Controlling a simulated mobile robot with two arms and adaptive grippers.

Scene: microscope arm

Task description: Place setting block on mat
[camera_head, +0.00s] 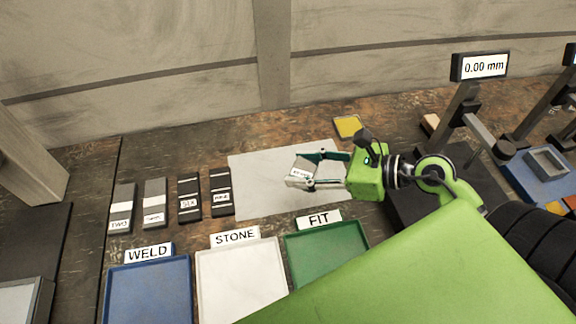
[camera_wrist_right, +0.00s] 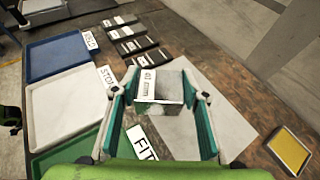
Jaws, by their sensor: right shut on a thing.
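The setting block (camera_head: 302,168), a small grey block with a white label, is between the fingers of my right gripper (camera_head: 314,170). In the right wrist view the block (camera_wrist_right: 172,88) shows a label reading "10 mm" or similar, and the right gripper (camera_wrist_right: 162,92) is shut on it. The pale grey mat (camera_head: 258,183) lies on the bench beneath the gripper; it also shows in the right wrist view (camera_wrist_right: 222,105). The block is over the mat; I cannot tell whether it touches it. My left gripper is not in view.
Blue WELD (camera_head: 148,290), white STONE (camera_head: 240,280) and green FIT (camera_head: 325,250) trays line the front. Several labelled dark and grey blocks (camera_head: 188,197) lie left of the mat. A yellow pad (camera_head: 348,126) lies behind right. A gauge reading 0.00 mm (camera_head: 481,66) stands at right.

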